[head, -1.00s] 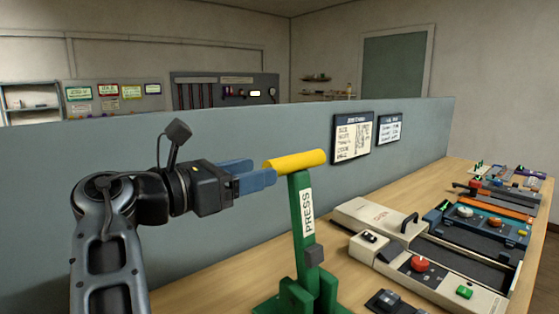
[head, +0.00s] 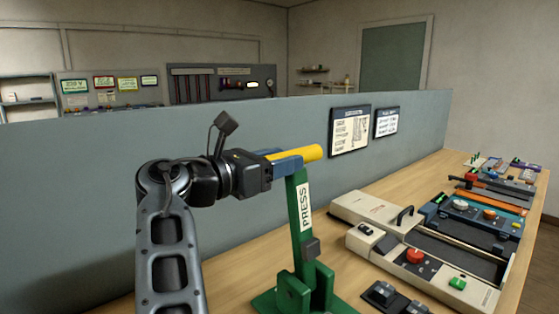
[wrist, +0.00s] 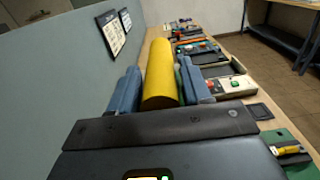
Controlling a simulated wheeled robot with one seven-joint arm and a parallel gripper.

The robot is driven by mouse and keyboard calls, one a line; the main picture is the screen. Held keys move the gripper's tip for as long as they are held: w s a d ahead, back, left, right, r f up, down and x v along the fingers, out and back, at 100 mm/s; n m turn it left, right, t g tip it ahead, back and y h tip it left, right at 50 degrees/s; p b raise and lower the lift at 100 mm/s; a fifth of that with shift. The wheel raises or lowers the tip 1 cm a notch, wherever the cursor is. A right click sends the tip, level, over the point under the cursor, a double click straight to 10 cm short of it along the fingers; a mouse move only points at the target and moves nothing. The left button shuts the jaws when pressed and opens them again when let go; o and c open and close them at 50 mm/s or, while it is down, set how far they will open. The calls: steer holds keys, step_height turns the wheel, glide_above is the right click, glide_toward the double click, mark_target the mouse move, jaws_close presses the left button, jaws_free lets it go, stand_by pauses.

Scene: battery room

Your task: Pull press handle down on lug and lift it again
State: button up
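The press handle is a yellow cylindrical grip (head: 312,153) on top of an upright green lever (head: 296,210) labelled PRESS. The lever rises from a green press base (head: 318,290) on the bench. My gripper (head: 291,160) is level with the grip and reaches over its left end. In the wrist view the yellow grip (wrist: 161,75) lies lengthwise between the two blue fingers (wrist: 160,88), one on each side. The fingers are apart, with narrow gaps visible beside the grip, so it looks open around it. The lug cannot be made out; the press's lower part is partly hidden.
A grey-blue partition (head: 70,200) with two posted sheets stands behind the press. To the right, the wooden bench (head: 345,265) holds a beige device (head: 372,212) with a red knob and several other devices. A small dark block device (head: 382,293) sits close to the press base.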

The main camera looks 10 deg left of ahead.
jaws_close()
stand_by(0.4)
